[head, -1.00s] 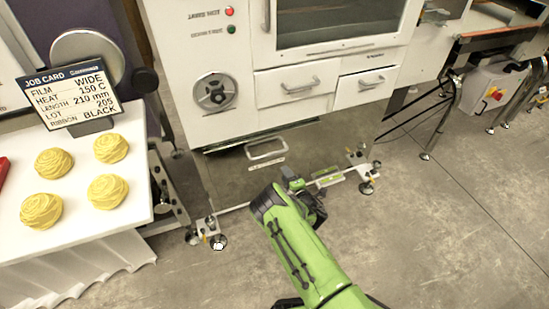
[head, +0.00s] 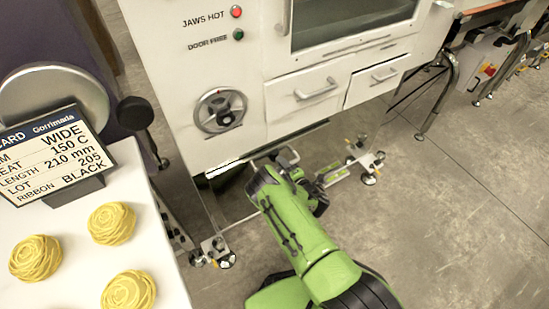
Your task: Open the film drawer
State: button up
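The white machine (head: 175,80) has two closed drawers side by side, a left drawer (head: 285,104) and a right drawer (head: 357,93), each with a bar handle. No readable label shows which is the film drawer. My gripper (head: 314,192) is low in front of the machine's base, close to the lower handle in the picture. I cannot tell whether it touches the handle. Its fingers are hidden or too small to tell open from shut.
A white table (head: 75,235) at the left bears several yellow coiled pieces (head: 112,223) and a job card (head: 50,155). A round handwheel (head: 220,110) is on the machine front. Levelling feet (head: 370,178) stick out near the floor. The concrete floor (head: 460,220) at the right is clear.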

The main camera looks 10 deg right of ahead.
grip_shut()
dwell(0.3)
jog(key=shift+s, duration=0.1)
